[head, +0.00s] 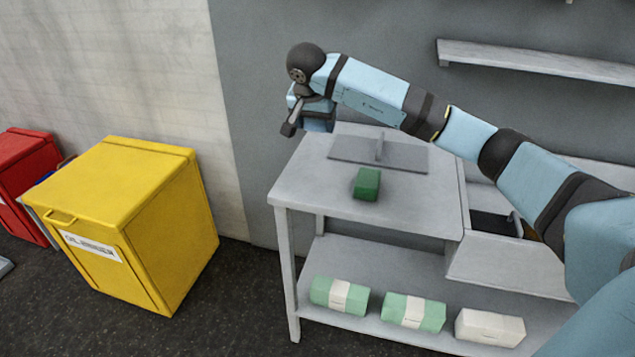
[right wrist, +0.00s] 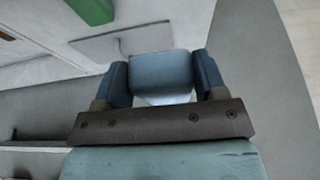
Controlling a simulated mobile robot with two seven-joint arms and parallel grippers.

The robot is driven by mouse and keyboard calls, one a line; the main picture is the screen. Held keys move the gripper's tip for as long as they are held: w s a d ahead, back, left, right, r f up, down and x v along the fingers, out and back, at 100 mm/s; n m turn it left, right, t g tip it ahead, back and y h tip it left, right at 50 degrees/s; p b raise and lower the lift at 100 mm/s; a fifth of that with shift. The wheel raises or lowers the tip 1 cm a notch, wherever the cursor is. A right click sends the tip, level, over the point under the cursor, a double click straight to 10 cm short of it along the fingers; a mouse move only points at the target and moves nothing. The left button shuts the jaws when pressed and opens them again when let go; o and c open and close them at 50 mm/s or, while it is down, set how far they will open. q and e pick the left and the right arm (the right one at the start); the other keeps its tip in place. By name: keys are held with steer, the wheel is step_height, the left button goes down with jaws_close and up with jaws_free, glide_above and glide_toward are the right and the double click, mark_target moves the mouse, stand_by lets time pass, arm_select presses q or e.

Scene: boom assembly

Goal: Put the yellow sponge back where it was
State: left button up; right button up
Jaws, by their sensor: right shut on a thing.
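I see no yellow sponge in either view. My right gripper (head: 308,112) is above the far left corner of the grey table (head: 310,190). In the right wrist view its two dark blue fingers (right wrist: 162,64) are shut on a blue-grey block (right wrist: 160,78). A dark green block (head: 367,184) lies on the table top, below and to the right of the gripper. It also shows in the right wrist view (right wrist: 92,10). My left gripper is not in view.
A grey plate with an upright fin (head: 400,158) lies behind the green block. Several wrapped packs (head: 413,311) sit on the lower shelf. A yellow bin (head: 125,200) and a red bin (head: 22,165) stand left. A wall shelf (head: 530,60) is upper right.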

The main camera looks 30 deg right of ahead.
glide_above(317, 189)
steer(key=f, duration=1.2)
steer(key=shift+s+a+f, duration=0.3)
steer(key=shift+s+a, duration=0.05)
steer(key=shift+a, duration=0.05)
step_height(317, 189, down, 5)
steer(key=shift+f, duration=0.1)
steer(key=shift+f+b, duration=0.1)
steer(key=shift+b, duration=0.25)
steer(key=o, duration=0.9)
steer(key=shift+c, duration=0.2)
